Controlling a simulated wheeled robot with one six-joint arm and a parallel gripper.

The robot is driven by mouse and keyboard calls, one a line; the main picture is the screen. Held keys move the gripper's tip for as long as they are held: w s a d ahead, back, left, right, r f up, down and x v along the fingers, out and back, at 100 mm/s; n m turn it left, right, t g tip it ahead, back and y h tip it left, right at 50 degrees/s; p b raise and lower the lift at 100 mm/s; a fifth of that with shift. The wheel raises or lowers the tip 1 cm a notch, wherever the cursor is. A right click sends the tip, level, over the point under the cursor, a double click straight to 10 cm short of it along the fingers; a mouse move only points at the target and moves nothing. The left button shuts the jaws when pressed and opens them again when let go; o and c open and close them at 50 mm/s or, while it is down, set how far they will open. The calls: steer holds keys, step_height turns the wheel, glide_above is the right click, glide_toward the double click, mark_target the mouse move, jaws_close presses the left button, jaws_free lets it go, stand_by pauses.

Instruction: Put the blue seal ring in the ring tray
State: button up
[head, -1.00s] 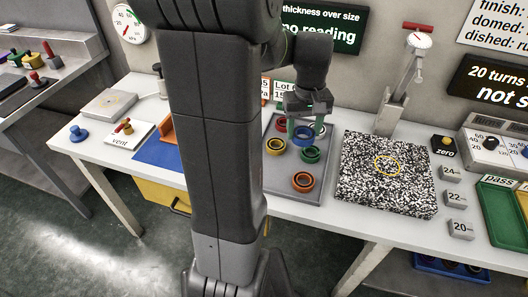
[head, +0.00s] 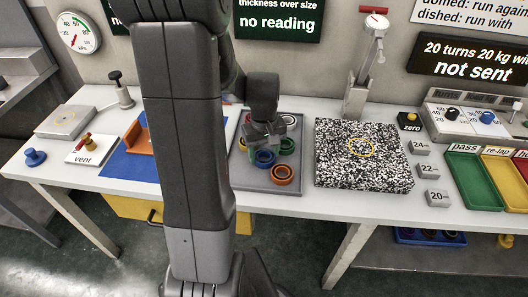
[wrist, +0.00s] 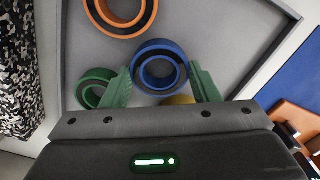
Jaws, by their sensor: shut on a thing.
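The blue seal ring (wrist: 159,46) sits between the two green fingertips of my gripper (wrist: 160,72) in the wrist view. My gripper is shut on it. In the head view, the blue ring (head: 263,163) shows under my gripper (head: 265,150), within the outline of the grey ring tray (head: 250,181). The tray floor also shows behind the ring in the wrist view (wrist: 215,40). I cannot tell whether the ring touches the floor. A green ring (wrist: 88,77) lies close by my left fingertip. A yellow ring (wrist: 178,100) is mostly hidden below the blue one.
An orange ring (head: 282,182) lies at the tray's near right. A speckled block (head: 364,175) with a yellow circle stands right of the tray. A blue mat (head: 130,165) with an orange angle piece (head: 138,138) lies left. My arm hides part of the bench.

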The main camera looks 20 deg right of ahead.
steer(key=shift+f, duration=0.2)
steer(key=o, duration=0.7)
steer(key=shift+r, duration=0.1)
step_height(320, 180, up, 12)
steer(key=shift+r+p, duration=0.15)
steer(key=shift+p, duration=0.5)
